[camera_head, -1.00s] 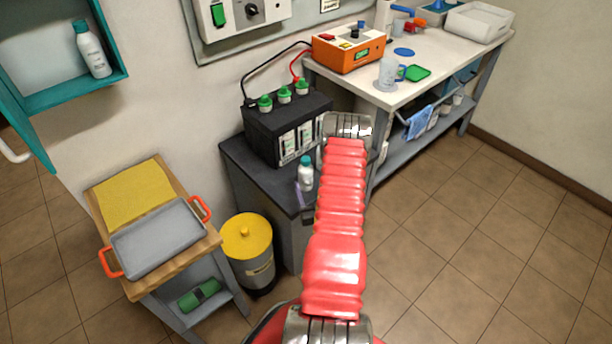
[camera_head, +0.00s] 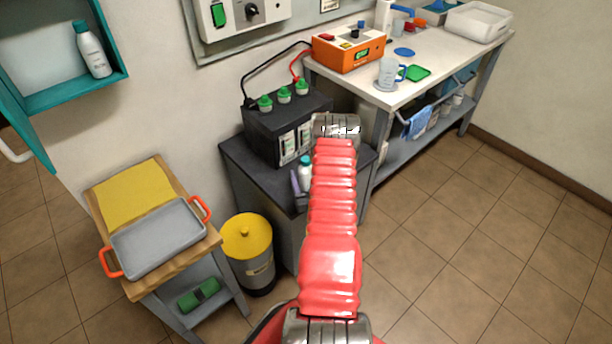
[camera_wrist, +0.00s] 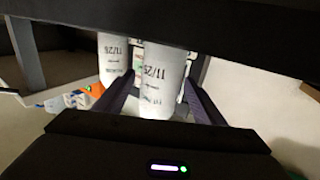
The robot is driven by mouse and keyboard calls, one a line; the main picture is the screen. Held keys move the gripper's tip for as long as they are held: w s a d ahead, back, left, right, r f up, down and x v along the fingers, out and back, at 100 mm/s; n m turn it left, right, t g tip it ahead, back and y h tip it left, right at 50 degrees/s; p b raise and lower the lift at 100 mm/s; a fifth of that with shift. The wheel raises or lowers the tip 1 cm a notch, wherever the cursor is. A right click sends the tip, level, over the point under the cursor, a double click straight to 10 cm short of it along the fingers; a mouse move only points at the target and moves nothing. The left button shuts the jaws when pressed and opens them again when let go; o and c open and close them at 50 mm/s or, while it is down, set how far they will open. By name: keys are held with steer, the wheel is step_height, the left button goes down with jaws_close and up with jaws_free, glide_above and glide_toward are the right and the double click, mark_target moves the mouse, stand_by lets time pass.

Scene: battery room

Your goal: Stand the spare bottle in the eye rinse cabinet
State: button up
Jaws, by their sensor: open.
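The teal eye rinse cabinet (camera_head: 75,97) hangs open at upper left, with one white, teal-capped bottle (camera_head: 93,52) standing inside at its right. In the head view another white, teal-capped bottle (camera_head: 305,170) shows on the dark battery bench, partly hidden by my arm.
A black battery (camera_head: 270,138) stands behind the bench bottle. A yellow-lidded bin (camera_head: 247,236) and a trolley with a grey tray (camera_head: 160,240) stand to the left. A white worktable (camera_head: 440,65) with an orange charger (camera_head: 348,50) is at right. The right floor is clear.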

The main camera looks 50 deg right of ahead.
mark_target(306, 159)
steer(key=shift+c, duration=0.7)
steer(key=c, duration=1.3)
steer(key=shift+r, duration=0.1)
steer(key=shift+r, duration=4.95)
